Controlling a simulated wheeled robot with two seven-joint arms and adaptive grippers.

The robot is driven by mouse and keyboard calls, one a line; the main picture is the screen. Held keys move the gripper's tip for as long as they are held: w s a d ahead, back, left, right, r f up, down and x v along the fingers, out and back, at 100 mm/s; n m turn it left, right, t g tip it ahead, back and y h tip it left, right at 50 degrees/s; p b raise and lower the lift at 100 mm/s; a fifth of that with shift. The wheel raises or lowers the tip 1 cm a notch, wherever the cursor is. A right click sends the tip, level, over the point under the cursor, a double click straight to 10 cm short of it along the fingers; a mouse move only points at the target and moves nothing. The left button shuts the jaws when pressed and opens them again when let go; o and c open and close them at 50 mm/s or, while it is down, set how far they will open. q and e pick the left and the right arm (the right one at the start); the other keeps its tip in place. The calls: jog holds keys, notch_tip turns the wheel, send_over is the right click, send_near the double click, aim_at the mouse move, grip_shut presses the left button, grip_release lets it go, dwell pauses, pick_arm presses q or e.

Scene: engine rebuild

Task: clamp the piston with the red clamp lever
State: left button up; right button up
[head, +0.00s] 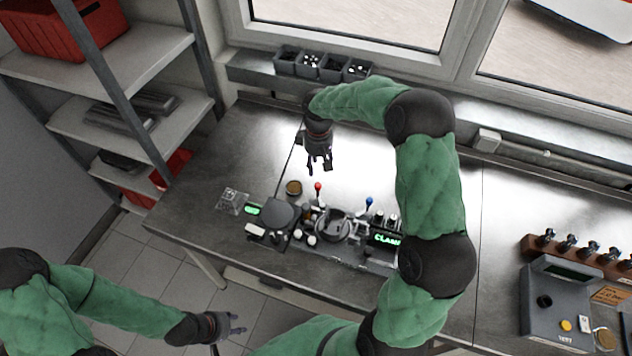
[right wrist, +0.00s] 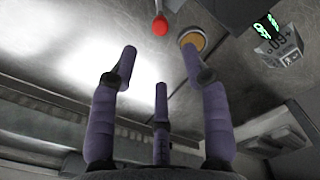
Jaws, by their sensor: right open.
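The red clamp lever shows as a red ball knob (head: 318,186) on a thin stem at the back of the bench fixture; its knob is also at the top of the right wrist view (right wrist: 160,25). My right gripper (head: 321,166) is above the bench, behind the red knob and apart from it. Its fingers are spread and empty in the right wrist view (right wrist: 160,65). A round dark ring-shaped holder (head: 332,226) is in the fixture; I cannot make out the piston for certain. My left gripper (head: 238,324) is low at the front left, off the bench, with fingers apart and empty.
A blue-knobbed lever (head: 369,201) stands right of the red one. A brass-coloured round dish (head: 293,187) is just left of the red knob. A green-lit display (head: 385,239) is at the fixture's right. Small bins (head: 322,66) line the sill. Bench behind the fixture is clear.

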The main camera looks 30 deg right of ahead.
aim_at(318, 184)
notch_tip(318, 184, down, 10)
jog(key=shift+r, duration=0.1)
dwell(0.4)
grip_shut()
